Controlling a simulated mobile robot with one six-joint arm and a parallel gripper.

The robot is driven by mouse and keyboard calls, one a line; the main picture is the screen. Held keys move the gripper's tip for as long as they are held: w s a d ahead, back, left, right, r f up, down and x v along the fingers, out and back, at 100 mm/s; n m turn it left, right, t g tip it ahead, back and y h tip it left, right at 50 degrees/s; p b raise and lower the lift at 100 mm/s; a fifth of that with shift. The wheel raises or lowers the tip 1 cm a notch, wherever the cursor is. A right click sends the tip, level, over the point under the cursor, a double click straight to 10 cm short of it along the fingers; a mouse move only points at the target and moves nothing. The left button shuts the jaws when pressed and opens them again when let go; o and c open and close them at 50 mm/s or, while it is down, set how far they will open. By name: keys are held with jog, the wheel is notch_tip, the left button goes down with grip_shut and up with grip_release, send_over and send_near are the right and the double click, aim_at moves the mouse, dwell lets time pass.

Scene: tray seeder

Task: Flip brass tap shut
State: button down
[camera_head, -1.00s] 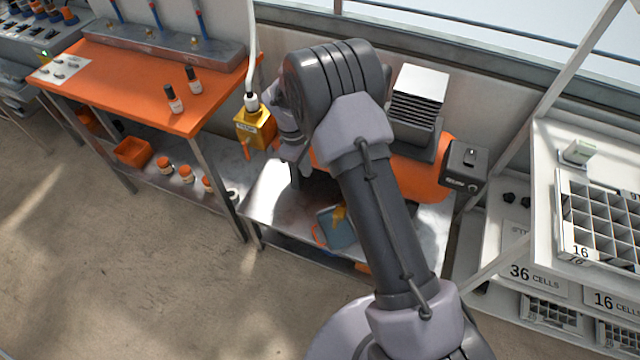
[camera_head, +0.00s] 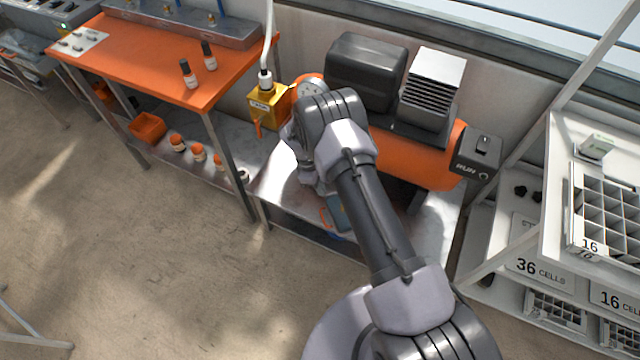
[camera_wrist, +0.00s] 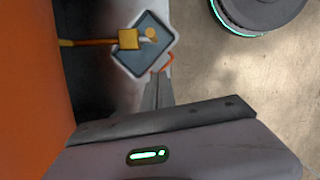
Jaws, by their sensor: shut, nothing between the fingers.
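The brass tap (camera_wrist: 128,39) shows in the wrist view as a square brass block on a brass pipe. The pipe comes in from the orange tank (camera_wrist: 30,90) at the left. A small round brass piece lies just right of the block; its setting I cannot tell. A blue-grey container (camera_wrist: 122,62) with an orange handle lies below the tap. My gripper (camera_wrist: 158,78) is shut and empty, its fingers pointing toward the container's lower right corner and apart from the tap in the picture. In the head view my arm hides the tap; part of the container (camera_head: 338,212) shows.
The orange compressor tank (camera_head: 415,158) stands on a metal bench, with a RUN switch box (camera_head: 478,155) at its right end. A yellow block (camera_head: 266,107) with an orange lever hangs at its left. An orange table (camera_head: 140,62) stands left; a white tray rack (camera_head: 556,160) right.

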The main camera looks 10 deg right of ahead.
jog(key=d+f, duration=0.1)
jog(key=s+d+f+b, duration=0.1)
jog(key=d, duration=0.1)
jog(key=s+d+f, duration=0.1)
jog(key=shift+d+f+b, duration=0.15)
jog(key=shift+d+b, duration=0.1)
jog(key=shift+b, duration=0.05)
jog(key=shift+s+d+t+y+p, duration=0.25)
jog(key=shift+y+p, duration=0.25)
jog(key=shift+p, duration=0.25)
jog(key=s+d+f+t+y, duration=0.1)
jog(key=s+d, duration=0.3)
jog(key=d, duration=0.1)
jog(key=shift+d+f+y, duration=0.2)
jog(key=shift+d+y, duration=0.1)
jog(key=shift+d, duration=0.1)
dwell(0.5)
jog(key=shift+a+b, duration=0.1)
jog(key=shift+b, duration=0.2)
